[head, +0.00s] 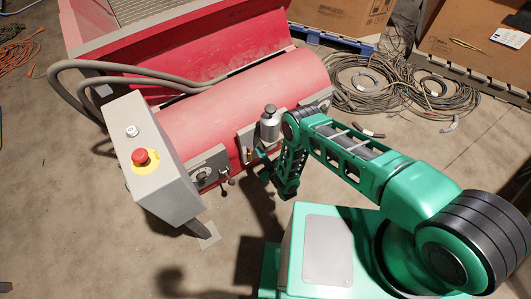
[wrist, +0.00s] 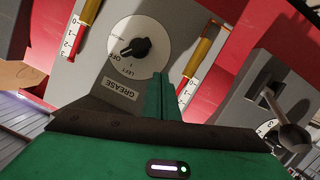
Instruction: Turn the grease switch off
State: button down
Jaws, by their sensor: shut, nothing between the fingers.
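The grease switch (wrist: 137,47) is a black knob on a round white dial in the wrist view, above a plate reading GREASE (wrist: 122,87). The dial carries the words OFF and LEFT. The narrow end of the knob points left, close to OFF; I cannot tell its exact setting. My gripper (wrist: 160,96) has its green fingers together and empty, just below and right of the knob, apart from it in the picture. In the head view my gripper (head: 262,156) is at the red machine's front, and the switch is too small or hidden to make out.
Red and yellow gauge tubes (wrist: 85,25) (wrist: 197,58) flank the dial. A lever with a dark ball end (wrist: 291,136) stands at right. The red machine (head: 240,95) has a grey control box with a red button (head: 140,156) at left. Cable coils (head: 365,82) lie behind my arm.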

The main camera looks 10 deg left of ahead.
jog(key=a+v, duration=0.1)
jog(key=v, duration=0.8)
jog(key=shift+s+f, duration=0.25)
jog(key=shift+s, duration=0.15)
jog(key=c, duration=2.4)
grip_release()
jog(key=shift+s+d, duration=0.2)
jog(key=shift+s, duration=0.05)
jog(key=shift+c, duration=0.2)
jog(key=o, duration=0.5)
jog(key=shift+s+d, duration=0.1)
jog(key=shift+d, duration=0.05)
jog(key=o, duration=0.5)
jog(key=shift+d+f+n+t+h, duration=0.2)
jog(key=shift+d+n+t+h, duration=0.1)
jog(key=shift+n, duration=0.1)
jog(key=o, duration=0.4)
jog(key=w+n+h, duration=0.1)
jog(key=w+d+f+n+h, duration=0.1)
jog(key=shift+w+d+f+n+t, duration=0.1)
jog(key=shift+w+d+n+t, duration=0.1)
jog(key=shift+d+n+t, duration=0.15)
jog(key=shift+c, duration=0.2)
jog(key=x, duration=1.1)
jog(key=shift+w+d+h, duration=0.25)
jog(key=shift+h, duration=0.15)
jog(key=shift+n, duration=0.25)
